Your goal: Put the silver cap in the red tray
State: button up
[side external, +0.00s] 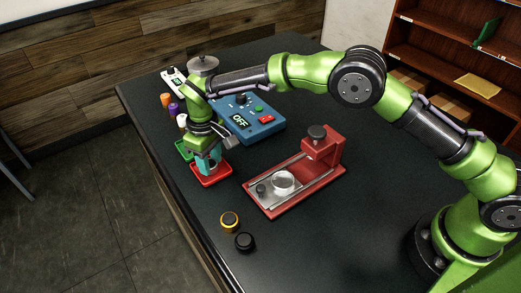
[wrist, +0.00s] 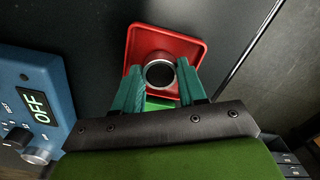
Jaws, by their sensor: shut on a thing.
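The red tray (side external: 224,174) lies on the dark table near its left edge, directly below my gripper (side external: 208,165). In the wrist view the red tray (wrist: 192,45) fills the space beyond the fingertips. The silver cap (wrist: 160,74) shows as a round silver rim with a dark centre, between the teal fingers of my gripper (wrist: 159,71). My gripper is shut on it, over the tray. In the side view the fingers hide the cap. I cannot tell whether the cap touches the tray floor.
A green tray (side external: 183,150) adjoins the red one. A blue box reading OFF (side external: 255,120) stands close by on the right. A red brewer frame (side external: 325,165) stands further right. Several small bottles stand behind.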

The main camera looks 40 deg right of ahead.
aim_at(211, 163)
jog(key=shift+f, duration=0.15)
jog(key=o, duration=0.8)
notch_tip(211, 163, up, 12)
jog(key=s+d+r+m+t+y, duration=0.1)
jog(key=s+d+r+m, duration=0.15)
jog(key=d+r, duration=0.65)
jog(key=s+d+r+m+t+y, duration=0.1)
jog(key=s+d+r+m+t, duration=0.1)
jog(key=s+d+r, duration=0.5)
jog(key=s+d+f+m+t, duration=0.1)
jog(key=s+d, duration=0.2)
jog(key=s, duration=0.2)
jog(key=s+d+f+m+t, duration=0.1)
jog(key=s+d+f+m, duration=0.1)
jog(key=s, duration=0.4)
jog(key=s+d+f+m+t, duration=0.1)
jog(key=s+d+t, duration=0.1)
jog(key=s+d, duration=0.2)
jog(key=shift+s+f+m, duration=0.2)
jog(key=shift+s, duration=0.25)
jog(key=shift+s+f+m, duration=0.15)
jog(key=shift+s+f, duration=0.05)
jog(key=shift+s, duration=0.25)
